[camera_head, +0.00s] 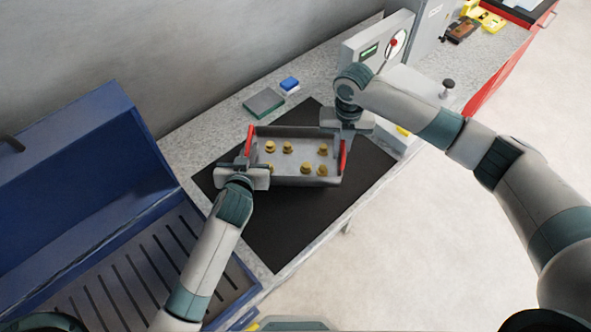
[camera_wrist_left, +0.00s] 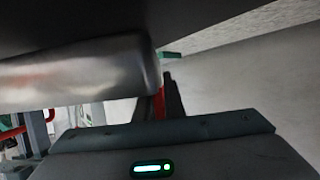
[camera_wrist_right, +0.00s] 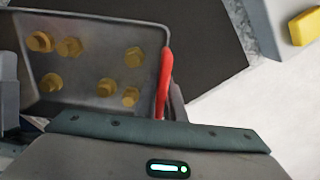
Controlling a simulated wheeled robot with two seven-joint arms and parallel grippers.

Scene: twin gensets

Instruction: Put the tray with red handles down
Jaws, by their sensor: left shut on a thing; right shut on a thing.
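The grey metal tray (camera_head: 300,180) with red handles is level over the black mat (camera_head: 275,235) in the head view. Several brass-coloured bolts (camera_head: 306,168) stand in it. My left gripper (camera_head: 247,168) is shut on the left red handle (camera_head: 250,141). My right gripper (camera_head: 343,135) is shut on the right red handle (camera_head: 343,157), which also shows in the right wrist view (camera_wrist_right: 164,80). The left wrist view shows the tray's side (camera_wrist_left: 80,75) close up beside the dark mat. Whether the tray touches the mat, I cannot tell.
A green-grey box (camera_head: 264,103) and a blue-and-white block (camera_head: 289,85) lie behind the mat. A blue slotted bin (camera_head: 85,150) stands at left. A grey device with a dial (camera_head: 372,45) stands at back right. The front of the mat is clear.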

